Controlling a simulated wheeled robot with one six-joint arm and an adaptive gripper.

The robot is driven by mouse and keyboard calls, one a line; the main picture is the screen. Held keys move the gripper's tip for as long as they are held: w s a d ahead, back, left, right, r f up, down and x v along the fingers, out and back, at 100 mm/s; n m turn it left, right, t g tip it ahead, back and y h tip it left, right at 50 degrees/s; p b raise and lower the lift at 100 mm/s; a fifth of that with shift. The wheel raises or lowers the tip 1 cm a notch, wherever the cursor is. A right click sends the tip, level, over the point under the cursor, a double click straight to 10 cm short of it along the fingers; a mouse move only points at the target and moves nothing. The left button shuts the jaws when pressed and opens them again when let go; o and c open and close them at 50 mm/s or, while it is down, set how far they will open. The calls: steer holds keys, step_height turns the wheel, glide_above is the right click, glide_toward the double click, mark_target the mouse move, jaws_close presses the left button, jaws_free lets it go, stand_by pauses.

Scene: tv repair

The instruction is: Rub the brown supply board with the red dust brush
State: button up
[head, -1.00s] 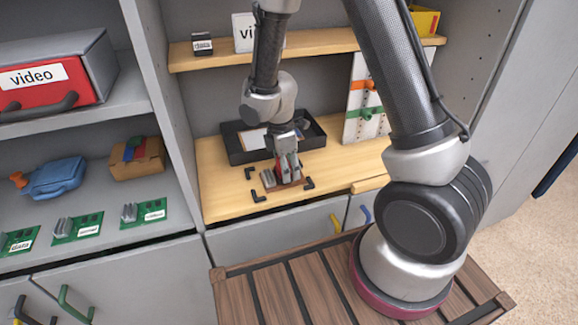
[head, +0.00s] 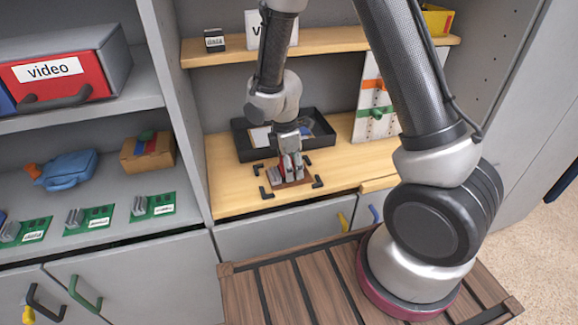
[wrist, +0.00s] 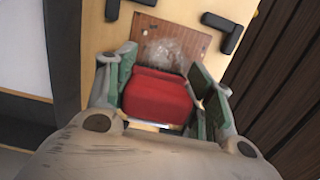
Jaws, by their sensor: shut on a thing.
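The brown supply board (head: 300,181) lies flat on the wooden bench top, between black corner brackets. In the wrist view the brown board (wrist: 196,42) shows a pale grey dusty patch (wrist: 165,53). My gripper (head: 291,172) points down over the board. The wrist view shows my gripper (wrist: 163,98) shut on the red dust brush (wrist: 158,97), with one finger on each side. The brush covers part of the board, and its underside is hidden, so I cannot tell whether it touches the board.
A black tray (head: 240,146) stands behind the board. A white panel with coloured clips (head: 367,100) stands at the right. Black brackets (head: 265,192) surround the board.

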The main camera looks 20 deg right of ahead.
mark_target(312, 172)
steer(key=shift+s+d, duration=0.15)
steer(key=shift+d, duration=0.7)
steer(key=shift+d, duration=1.15)
steer(key=shift+d, duration=1.05)
step_height(312, 172, up, 8)
steer(key=shift+f, duration=0.25)
